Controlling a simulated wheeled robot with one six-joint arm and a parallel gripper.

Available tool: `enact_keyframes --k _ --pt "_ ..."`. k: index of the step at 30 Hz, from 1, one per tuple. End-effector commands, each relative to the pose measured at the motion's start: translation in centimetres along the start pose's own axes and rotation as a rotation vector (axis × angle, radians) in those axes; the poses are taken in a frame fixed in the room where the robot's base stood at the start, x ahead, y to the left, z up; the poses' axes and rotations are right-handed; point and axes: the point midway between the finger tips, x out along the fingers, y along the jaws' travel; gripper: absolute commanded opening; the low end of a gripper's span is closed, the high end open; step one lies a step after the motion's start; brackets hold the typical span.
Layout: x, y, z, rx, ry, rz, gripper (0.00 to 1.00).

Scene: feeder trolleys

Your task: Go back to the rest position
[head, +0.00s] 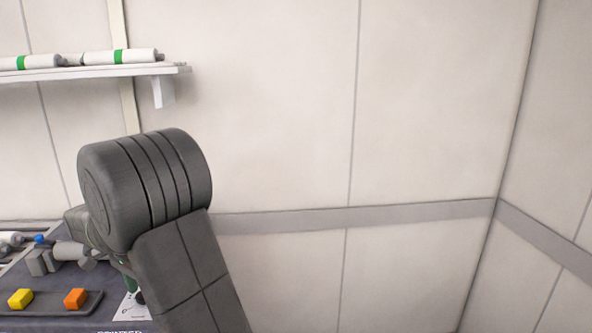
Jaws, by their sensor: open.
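My dark grey arm rises from the bottom edge to a large ribbed joint, left of centre in the head view. A smaller grey part of my arm shows behind the joint on its left. I cannot make out my gripper's fingers; the joint and upper link cover the area behind them.
A dark table (60,322) at lower left holds a dark tray (47,301) with a yellow block (20,299) and an orange block (75,298). Grey parts (42,262) lie behind it. A wall shelf (110,71) carries white rollers (120,56). Bare wall fills the right.

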Motion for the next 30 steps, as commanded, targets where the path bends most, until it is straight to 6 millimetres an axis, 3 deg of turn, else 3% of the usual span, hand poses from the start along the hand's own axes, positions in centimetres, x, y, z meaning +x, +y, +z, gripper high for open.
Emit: enact_keyframes --k 21,30 --pt "-13.6 -0.1 0.0 -0.002 0.002 -0.007 0.52" --pt "-7.6 0.1 0.0 -0.002 0.000 0.003 0.52"
